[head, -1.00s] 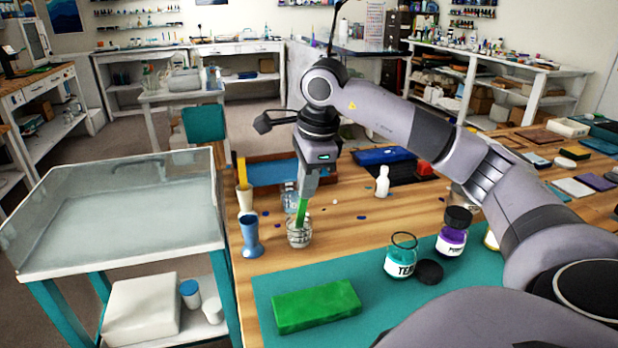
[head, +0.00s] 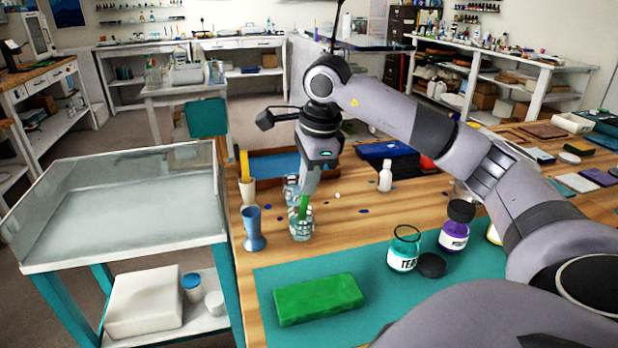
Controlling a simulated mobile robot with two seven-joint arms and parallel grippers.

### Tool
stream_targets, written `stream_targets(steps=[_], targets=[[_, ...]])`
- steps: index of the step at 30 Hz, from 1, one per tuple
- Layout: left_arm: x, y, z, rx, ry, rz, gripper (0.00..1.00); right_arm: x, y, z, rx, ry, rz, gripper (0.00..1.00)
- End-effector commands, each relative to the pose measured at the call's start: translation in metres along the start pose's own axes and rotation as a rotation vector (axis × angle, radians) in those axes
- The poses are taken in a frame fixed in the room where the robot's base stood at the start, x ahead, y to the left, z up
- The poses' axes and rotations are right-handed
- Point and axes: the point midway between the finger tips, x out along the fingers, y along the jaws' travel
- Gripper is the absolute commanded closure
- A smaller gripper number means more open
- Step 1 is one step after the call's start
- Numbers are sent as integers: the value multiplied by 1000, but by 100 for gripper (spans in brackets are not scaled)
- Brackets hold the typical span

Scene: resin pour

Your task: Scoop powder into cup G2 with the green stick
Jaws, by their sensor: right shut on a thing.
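My right gripper (head: 307,190) is shut on the green stick (head: 303,207) and points it down. The stick's lower end is in a clear cup (head: 301,230) on the wooden table; I cannot read a label on this cup. A second clear cup (head: 291,186) stands just behind it. An open jar (head: 404,249) with teal content and a partly readable label "TEA" stands on the teal mat. A purple jar (head: 456,227) with a black lid stands to its right. My left gripper is not in view.
A blue cup (head: 254,231) and a pale cup (head: 247,191) holding a yellow stick stand left of the clear cups. A green block (head: 318,298) and a black lid (head: 431,265) lie on the teal mat (head: 375,290). A white bottle (head: 385,176) stands further back.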

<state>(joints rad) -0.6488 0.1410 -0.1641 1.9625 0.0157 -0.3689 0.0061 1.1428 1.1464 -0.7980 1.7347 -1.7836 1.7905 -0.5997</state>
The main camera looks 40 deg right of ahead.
Motion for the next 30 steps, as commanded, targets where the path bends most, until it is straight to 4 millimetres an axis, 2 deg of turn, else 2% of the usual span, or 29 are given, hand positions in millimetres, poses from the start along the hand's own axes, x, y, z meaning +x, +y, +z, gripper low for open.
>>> stream_targets(steps=[5, 21, 30], targets=[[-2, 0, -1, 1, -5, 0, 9, -5, 0, 0, 0, 0, -1, 100], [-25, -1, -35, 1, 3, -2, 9, -52, -1, 0, 0, 0, -1, 100], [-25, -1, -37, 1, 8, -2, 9, -54, 0, 0, 0, 0, 0, 100]])
